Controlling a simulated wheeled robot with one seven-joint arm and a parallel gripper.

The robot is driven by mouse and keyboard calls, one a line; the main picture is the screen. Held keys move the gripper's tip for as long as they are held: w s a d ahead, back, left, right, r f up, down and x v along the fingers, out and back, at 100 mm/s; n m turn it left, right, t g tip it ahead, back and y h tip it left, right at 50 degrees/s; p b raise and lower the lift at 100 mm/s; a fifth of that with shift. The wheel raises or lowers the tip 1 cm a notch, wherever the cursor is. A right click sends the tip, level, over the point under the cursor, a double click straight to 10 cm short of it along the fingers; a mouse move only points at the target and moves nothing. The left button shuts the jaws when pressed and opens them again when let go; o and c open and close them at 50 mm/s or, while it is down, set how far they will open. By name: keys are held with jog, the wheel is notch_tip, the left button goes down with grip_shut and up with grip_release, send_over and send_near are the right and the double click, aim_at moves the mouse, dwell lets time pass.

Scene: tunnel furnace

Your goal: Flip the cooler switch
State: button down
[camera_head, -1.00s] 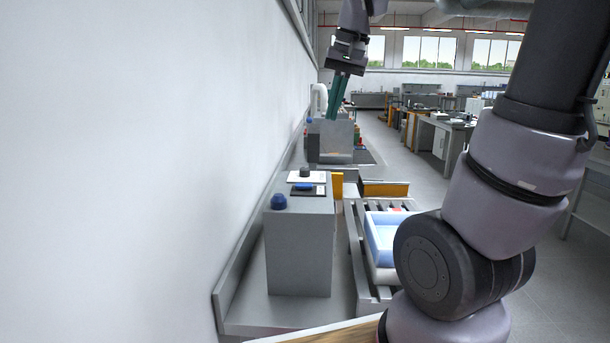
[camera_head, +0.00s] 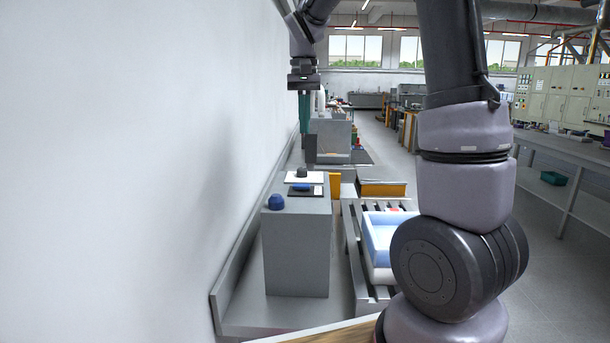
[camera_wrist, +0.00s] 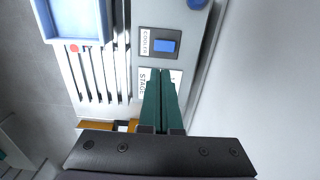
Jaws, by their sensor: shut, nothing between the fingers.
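The cooler switch (camera_wrist: 165,45) is a blue rocker on a dark plate beside a label reading COOLER in the wrist view. It also shows as a small blue piece on a dark plate (camera_head: 303,188) on top of the grey box in the head view. My gripper (camera_wrist: 159,79) has two teal fingers, closed together and empty. In the wrist view their tips lie just below the switch plate, over the white STAGE plate, whose knob is hidden by the fingers. In the head view my gripper (camera_head: 305,129) points down above the far end of the box top.
The grey box (camera_head: 296,250) also carries a round blue knob (camera_head: 276,202) and a black knob (camera_head: 302,171). A blue tray (camera_head: 380,243) sits on rollers to its right. The white wall (camera_head: 110,170) is close on the left.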

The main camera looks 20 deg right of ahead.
aim_at(305, 185)
notch_tip(305, 185, down, 14)
jog(key=shift+d, duration=0.1)
dwell(0.5)
